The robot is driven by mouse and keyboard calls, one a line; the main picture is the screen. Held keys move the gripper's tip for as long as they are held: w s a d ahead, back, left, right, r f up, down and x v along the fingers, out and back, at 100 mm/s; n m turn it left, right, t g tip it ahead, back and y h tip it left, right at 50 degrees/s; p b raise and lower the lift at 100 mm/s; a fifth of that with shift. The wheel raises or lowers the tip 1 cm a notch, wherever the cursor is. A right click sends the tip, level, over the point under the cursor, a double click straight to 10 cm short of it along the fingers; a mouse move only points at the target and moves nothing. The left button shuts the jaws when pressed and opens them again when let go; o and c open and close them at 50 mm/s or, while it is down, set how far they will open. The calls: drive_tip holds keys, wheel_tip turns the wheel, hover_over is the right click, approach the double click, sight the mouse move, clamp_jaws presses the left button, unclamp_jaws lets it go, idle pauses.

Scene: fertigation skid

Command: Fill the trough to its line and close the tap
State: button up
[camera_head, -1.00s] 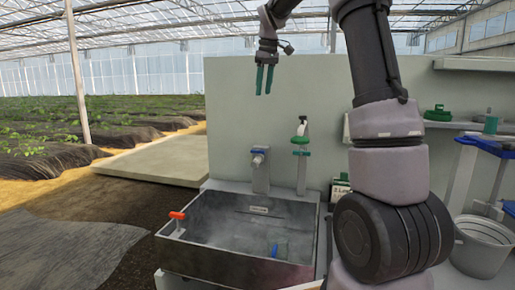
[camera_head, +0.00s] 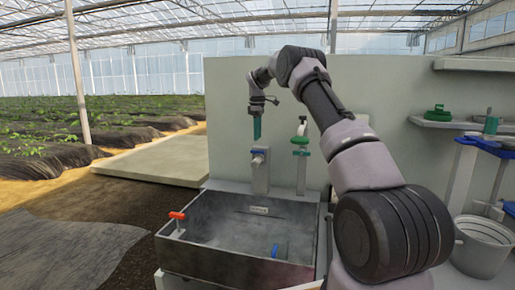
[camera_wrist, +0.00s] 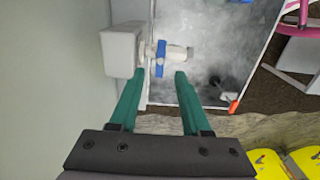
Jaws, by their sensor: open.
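The grey metal trough (camera_head: 180,250) stands below the wall, with a small pale plate (camera_head: 259,210) on its inner back side. I cannot tell any water level in it. A tap with a blue handle (camera_head: 257,151) sticks out above its back edge; in the wrist view its blue handle (camera_wrist: 160,58) lies just beyond my fingertips. A second tap with a green handle (camera_head: 300,141) stands to its right. My gripper (camera_head: 257,138) is open and empty, pointing down just above the blue-handled tap. In the wrist view its teal fingers (camera_wrist: 159,73) are apart, with nothing between them.
An orange-red handle (camera_head: 177,215) stands on the trough's left rim. A small blue part (camera_head: 275,250) sits low inside the trough. A grey bucket (camera_head: 481,247) and a shelf with a green object (camera_head: 438,114) are at the right. Free floor lies to the left.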

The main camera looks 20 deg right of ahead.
sight(257, 153)
wheel_tip(257, 153, down, 6)
drive_tip(key=shift+f, duration=0.1)
clamp_jaws()
